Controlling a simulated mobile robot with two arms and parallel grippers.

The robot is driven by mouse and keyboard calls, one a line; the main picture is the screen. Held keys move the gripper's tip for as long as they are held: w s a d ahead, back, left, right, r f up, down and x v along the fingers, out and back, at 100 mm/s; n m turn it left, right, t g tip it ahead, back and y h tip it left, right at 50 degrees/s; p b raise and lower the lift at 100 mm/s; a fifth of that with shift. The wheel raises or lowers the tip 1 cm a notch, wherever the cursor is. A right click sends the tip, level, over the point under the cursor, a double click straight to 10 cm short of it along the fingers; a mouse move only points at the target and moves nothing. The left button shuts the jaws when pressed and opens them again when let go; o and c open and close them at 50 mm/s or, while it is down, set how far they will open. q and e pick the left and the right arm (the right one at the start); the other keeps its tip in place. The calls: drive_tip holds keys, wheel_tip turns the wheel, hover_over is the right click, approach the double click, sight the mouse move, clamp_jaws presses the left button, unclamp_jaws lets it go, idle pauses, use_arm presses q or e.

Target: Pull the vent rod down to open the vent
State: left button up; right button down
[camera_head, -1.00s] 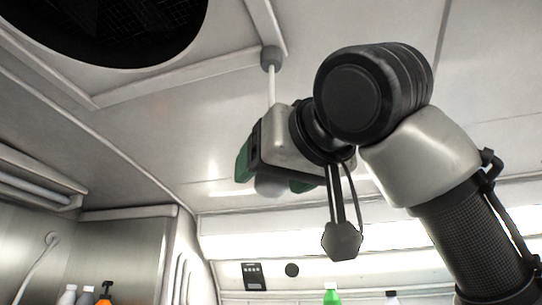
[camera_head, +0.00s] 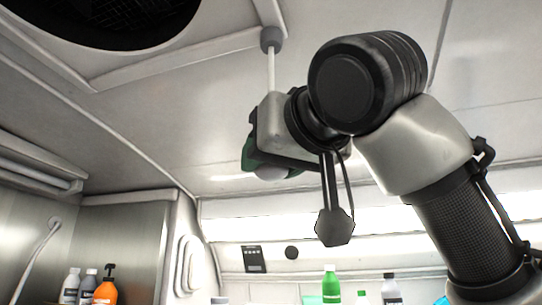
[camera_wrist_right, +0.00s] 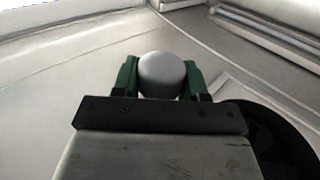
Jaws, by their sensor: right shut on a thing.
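The vent rod (camera_head: 271,70) is a thin white rod hanging from a grey collar (camera_head: 270,40) on the ceiling. Its rounded grey knob (camera_wrist_right: 162,75) sits between the green fingers of my right gripper (camera_head: 272,168), which is shut on it. The knob's underside also shows below the gripper in the head view (camera_head: 272,174). The gripper body hides the lower part of the rod. The round dark vent opening (camera_head: 100,18) is in the ceiling at the upper left. My left gripper is not in view.
Bottles stand low in the head view: an orange pump bottle (camera_head: 105,291) at left and a green one (camera_head: 331,284) near the middle. A metal cabinet (camera_head: 125,245) fills the lower left. The space under the gripper looks clear.

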wheel_tip(320, 180, down, 6)
drive_tip(key=b, duration=0.6)
drive_tip(key=shift+f, duration=0.25)
drive_tip(key=shift+a, duration=0.1)
drive_tip(key=c, duration=0.6)
unclamp_jaws()
